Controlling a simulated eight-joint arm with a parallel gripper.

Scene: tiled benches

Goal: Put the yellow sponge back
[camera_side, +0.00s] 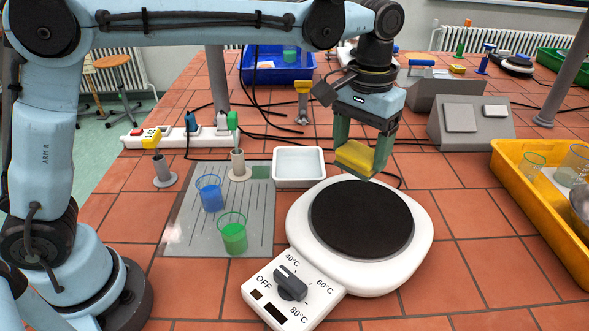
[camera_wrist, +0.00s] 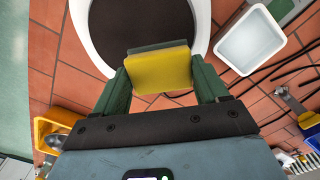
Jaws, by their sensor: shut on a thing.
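The yellow sponge (camera_side: 355,156) is held in the air between the green fingers of my gripper (camera_side: 362,152), above the back edge of the hot plate (camera_side: 360,219). In the wrist view the sponge (camera_wrist: 160,70) sits between the two fingertips, with a dark green layer along one edge. My gripper is shut on it. A white shallow tray (camera_side: 299,167) lies left of the sponge on the tiles, and it looks empty. The tray also shows at the upper right of the wrist view (camera_wrist: 251,40).
A grey mat (camera_side: 200,235) holds a blue beaker (camera_side: 210,194) and a green beaker (camera_side: 233,234). A yellow crate (camera_side: 540,215) with glassware stands at the right. Grey boxes (camera_side: 470,124) stand behind. Black cables run across the tiles behind the tray.

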